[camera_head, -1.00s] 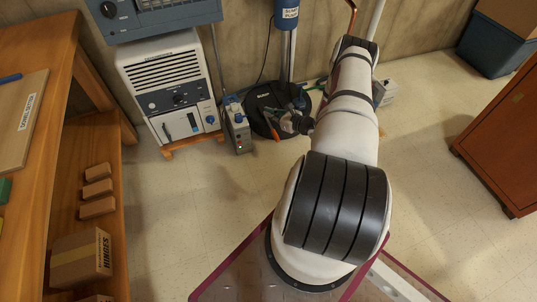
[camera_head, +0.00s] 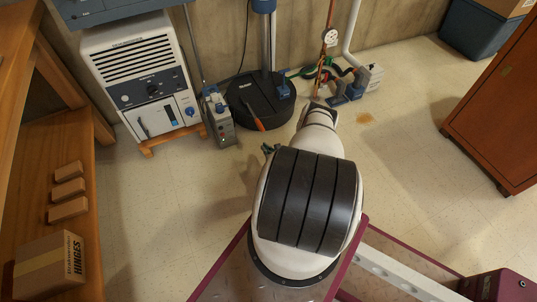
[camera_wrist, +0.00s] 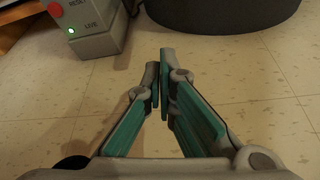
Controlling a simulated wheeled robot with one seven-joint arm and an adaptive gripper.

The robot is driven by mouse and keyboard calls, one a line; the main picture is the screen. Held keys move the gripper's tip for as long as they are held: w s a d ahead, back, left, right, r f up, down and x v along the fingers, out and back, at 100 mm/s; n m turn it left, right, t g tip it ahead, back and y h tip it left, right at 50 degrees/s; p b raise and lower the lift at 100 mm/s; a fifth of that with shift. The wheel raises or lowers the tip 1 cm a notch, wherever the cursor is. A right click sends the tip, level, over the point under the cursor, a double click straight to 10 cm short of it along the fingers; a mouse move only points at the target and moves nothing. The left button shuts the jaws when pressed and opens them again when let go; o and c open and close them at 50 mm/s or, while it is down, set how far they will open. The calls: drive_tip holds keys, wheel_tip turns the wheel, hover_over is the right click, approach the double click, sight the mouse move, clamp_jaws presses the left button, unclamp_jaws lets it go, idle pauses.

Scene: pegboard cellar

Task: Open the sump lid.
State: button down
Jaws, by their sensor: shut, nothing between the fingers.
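The sump cover (camera_head: 243,96) is a round black lid-like top on a low black drum on the floor by the back wall. It looks flat and closed. A vertical grey pipe with a blue top rises at its back. A thin orange-handled thing (camera_head: 256,121) lies against its front. My gripper (camera_head: 270,148) is small in the head view, in front of the sump and apart from it, above the floor. In the wrist view, my gripper's green-padded fingers (camera_wrist: 160,62) are together and empty. The dark curved side of the sump (camera_wrist: 225,14) is ahead of the fingertips.
A grey control box (camera_head: 218,118) with a red RESET button and lit green LIVE lamp stands left of the sump. A white dehumidifier-like unit (camera_head: 140,70) is further left. Pipes with a gauge (camera_head: 330,38) and blue fittings stand right. Floor in front is clear.

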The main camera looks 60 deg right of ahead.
drive_tip(key=b+x, duration=0.2)
drive_tip(key=x, duration=0.2)
drive_tip(key=shift+w+f, duration=0.1)
drive_tip(key=shift+f, duration=0.05)
drive_tip(key=shift+d+r, duration=0.15)
drive_tip(key=shift+r, duration=0.35)
drive_tip(key=shift+d+r, duration=0.15)
drive_tip(key=shift+r, duration=0.4)
drive_tip(key=shift+d+r, duration=0.15)
drive_tip(key=shift+r, duration=0.9)
drive_tip(key=shift+s+r, duration=0.1)
drive_tip(key=shift+s, duration=0.1)
drive_tip(key=shift+r+m+p, duration=0.3)
drive_tip(key=shift+r+p, duration=0.1)
drive_tip(key=shift+p, duration=0.25)
